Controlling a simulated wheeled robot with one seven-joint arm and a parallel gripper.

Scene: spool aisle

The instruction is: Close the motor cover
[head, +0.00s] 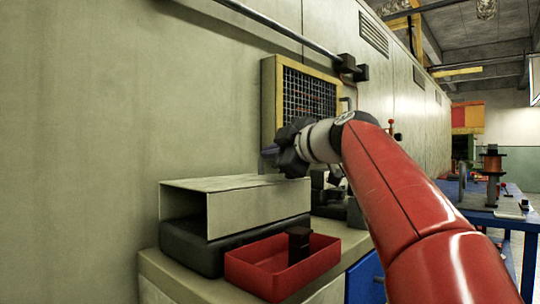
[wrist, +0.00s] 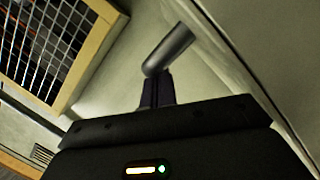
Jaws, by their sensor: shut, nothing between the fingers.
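A yellow-framed dark mesh panel (head: 308,96) stands out from the pale wall in the head view, and it looks like the motor cover. Its frame and mesh also fill the upper left of the wrist view (wrist: 48,45). A small handle (head: 346,104) shows near its right edge. My gripper (head: 269,151) is below the panel's lower left part, and its fingers are shut and empty. In the wrist view the shut fingers (wrist: 157,90) overlap the lower end of a grey cylinder (wrist: 170,48). I cannot tell whether they touch it. Part of the panel's lower edge is hidden behind my wrist.
Below my gripper, an open-ended grey box (head: 258,205) sits on a dark base beside a red tray (head: 250,266) holding a dark block (head: 299,243). A pipe (head: 270,22) runs along the wall above. A blue bench (head: 512,222) with parts stands at right.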

